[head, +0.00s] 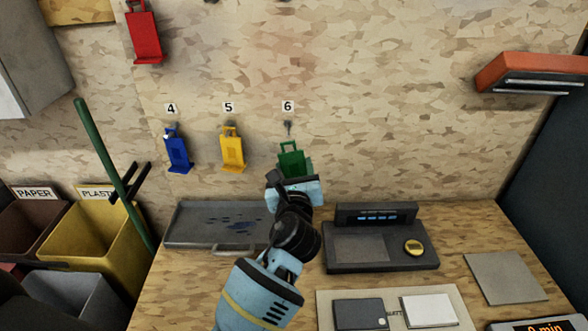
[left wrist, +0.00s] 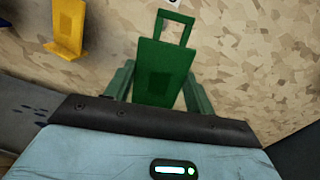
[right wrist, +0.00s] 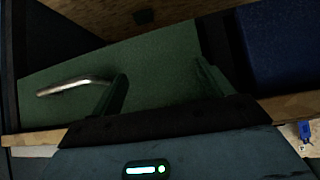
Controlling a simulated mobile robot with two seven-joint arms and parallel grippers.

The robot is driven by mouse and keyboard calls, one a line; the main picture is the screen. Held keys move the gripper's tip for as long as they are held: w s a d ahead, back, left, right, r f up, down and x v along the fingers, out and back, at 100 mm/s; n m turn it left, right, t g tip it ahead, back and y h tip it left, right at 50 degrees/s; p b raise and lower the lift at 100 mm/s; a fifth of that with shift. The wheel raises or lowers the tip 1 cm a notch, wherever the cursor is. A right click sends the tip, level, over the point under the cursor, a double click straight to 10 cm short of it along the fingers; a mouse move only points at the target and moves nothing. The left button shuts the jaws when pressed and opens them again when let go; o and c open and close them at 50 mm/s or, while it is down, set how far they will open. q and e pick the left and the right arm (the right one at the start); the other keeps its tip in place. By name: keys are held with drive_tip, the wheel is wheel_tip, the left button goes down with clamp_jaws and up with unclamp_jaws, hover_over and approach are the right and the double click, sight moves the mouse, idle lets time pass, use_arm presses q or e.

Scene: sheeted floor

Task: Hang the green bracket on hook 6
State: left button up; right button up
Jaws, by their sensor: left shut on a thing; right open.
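The green bracket (head: 291,156) is upright in front of the wall, just below hook 6 (head: 288,126) and its number label (head: 288,106). My left gripper (head: 292,178) is shut on the bracket's lower part. In the left wrist view the bracket (left wrist: 165,70) stands between the fingers with its square loop at the top. Whether the loop touches the hook cannot be told. My right gripper (right wrist: 160,95) is open in the right wrist view, in front of a green panel with a metal handle, with nothing between its fingers.
A blue bracket (head: 177,150) hangs under label 4 and a yellow bracket (head: 232,149) under label 5. A red bracket (head: 144,36) hangs higher up. A grey tray (head: 190,238) and a dark scale-like device (head: 345,262) stand on the bench below. A red shelf (head: 530,72) juts out at right.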

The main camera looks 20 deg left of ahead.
use_arm(q)
drive_tip(key=shift+w, duration=0.1)
drive_tip(key=shift+w+a+f+b, duration=0.1)
drive_tip(key=shift+w+b, duration=0.15)
drive_tip(key=shift+w, duration=0.1)
drive_tip(key=shift+w+a+f+b, duration=0.1)
drive_tip(key=shift+w+b, duration=0.1)
drive_tip(key=shift+w, duration=0.15)
drive_tip(key=shift+b+x, duration=0.9)
drive_tip(key=shift+x, duration=0.75)
drive_tip(key=x, duration=0.1)
drive_tip(key=b+x, duration=0.1)
drive_tip(key=x, duration=0.1)
drive_tip(key=b+x, duration=0.1)
drive_tip(key=shift+w+a+f, duration=0.1)
drive_tip(key=shift+w+f, duration=0.25)
drive_tip(key=shift+f, duration=0.05)
drive_tip(key=shift+w, duration=0.1)
drive_tip(key=shift+f, duration=0.1)
use_arm(e)
drive_tip(key=s+f+g, duration=0.1)
drive_tip(key=s+f, duration=0.3)
drive_tip(key=f, duration=0.1)
drive_tip(key=shift+s+a+f, duration=0.15)
drive_tip(key=shift+a+f, duration=0.05)
drive_tip(key=shift+a, duration=0.2)
